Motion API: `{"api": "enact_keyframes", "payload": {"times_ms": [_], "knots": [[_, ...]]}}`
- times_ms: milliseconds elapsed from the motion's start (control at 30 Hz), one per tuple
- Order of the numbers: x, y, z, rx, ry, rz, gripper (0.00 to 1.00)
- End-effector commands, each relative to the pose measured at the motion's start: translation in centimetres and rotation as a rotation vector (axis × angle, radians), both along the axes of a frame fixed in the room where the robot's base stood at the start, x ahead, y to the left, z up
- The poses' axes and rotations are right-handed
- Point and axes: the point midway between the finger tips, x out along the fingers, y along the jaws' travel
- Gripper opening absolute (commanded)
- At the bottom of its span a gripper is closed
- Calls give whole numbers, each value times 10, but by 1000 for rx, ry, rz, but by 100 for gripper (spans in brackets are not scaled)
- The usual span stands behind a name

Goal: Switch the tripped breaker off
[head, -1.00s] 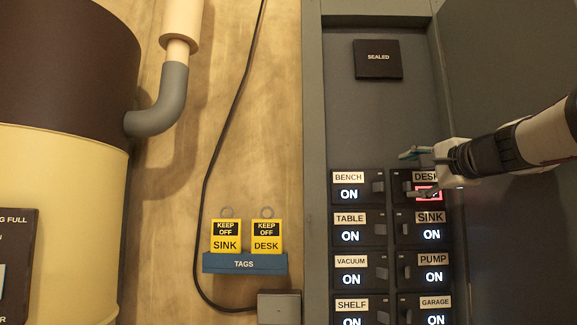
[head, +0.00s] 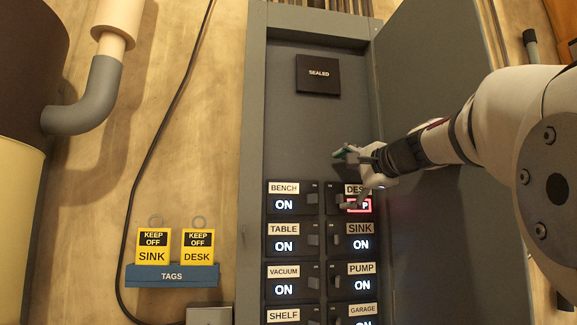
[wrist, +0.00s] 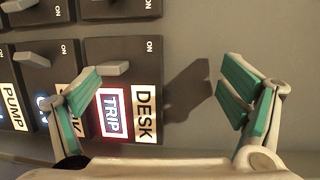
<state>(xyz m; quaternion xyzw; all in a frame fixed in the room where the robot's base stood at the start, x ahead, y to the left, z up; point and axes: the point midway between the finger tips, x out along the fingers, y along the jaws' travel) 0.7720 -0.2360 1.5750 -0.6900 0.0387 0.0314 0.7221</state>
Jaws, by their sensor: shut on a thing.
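The DESK breaker (head: 361,206) is at the top of the right column in the grey panel. Its window glows red and reads TRIP in the wrist view (wrist: 113,113). Its pale lever (wrist: 114,68) sticks out beside the window. My gripper (head: 345,180) is at this breaker, with one finger at the lever and the other above the breaker over bare panel. In the wrist view my gripper (wrist: 160,92) has its green-padded fingers well apart, the left fingertip close beside the lever.
The SINK breaker (head: 361,237), lit ON, sits directly below, and BENCH (head: 283,197), also ON, to the left. A SEALED plate (head: 318,74) is above. The open panel door (head: 440,90) stands behind my arm.

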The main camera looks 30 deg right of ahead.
Motion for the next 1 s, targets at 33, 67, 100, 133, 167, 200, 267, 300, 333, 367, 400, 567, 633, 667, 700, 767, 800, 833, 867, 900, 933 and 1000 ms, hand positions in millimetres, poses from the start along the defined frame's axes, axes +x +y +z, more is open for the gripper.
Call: {"api": "enact_keyframes", "payload": {"times_ms": [33, 67, 100, 133, 167, 200, 267, 300, 333, 367, 400, 567, 633, 667, 700, 767, 800, 833, 867, 900, 933, 1000], "knots": [[-11, 0, 17, -7, -32, -12, 67], [-13, 1, 17, -8, -32, -12, 65], [-16, 2, 17, -8, -32, -11, 62], [-17, 2, 17, -8, -32, -11, 61], [-19, 3, 17, -8, -31, -11, 60], [-21, 4, 16, -8, -31, -10, 59], [-25, 5, 16, -8, -31, -10, 58], [-27, 6, 16, -7, -32, -9, 56], [-29, 7, 16, -7, -32, -8, 54], [-31, 7, 16, -7, -32, -8, 50], [-33, 8, 16, -8, -32, -8, 38], [-40, 12, 12, -5, -23, -3, 38], [-44, 13, 11, -6, -22, -1, 38], [-46, 14, 11, -6, -22, -1, 38], [-48, 15, 11, -6, -21, -1, 38], [-51, 16, 10, -6, -19, 0, 38], [-54, 16, 9, -6, -18, 0, 38], [-56, 17, 9, -7, -18, 0, 38], [-57, 17, 10, -7, -18, 0, 38], [-60, 18, 10, -7, -18, 0, 38], [-62, 19, 9, -7, -18, 0, 38], [-65, 20, 9, -7, -17, 1, 38]]}}
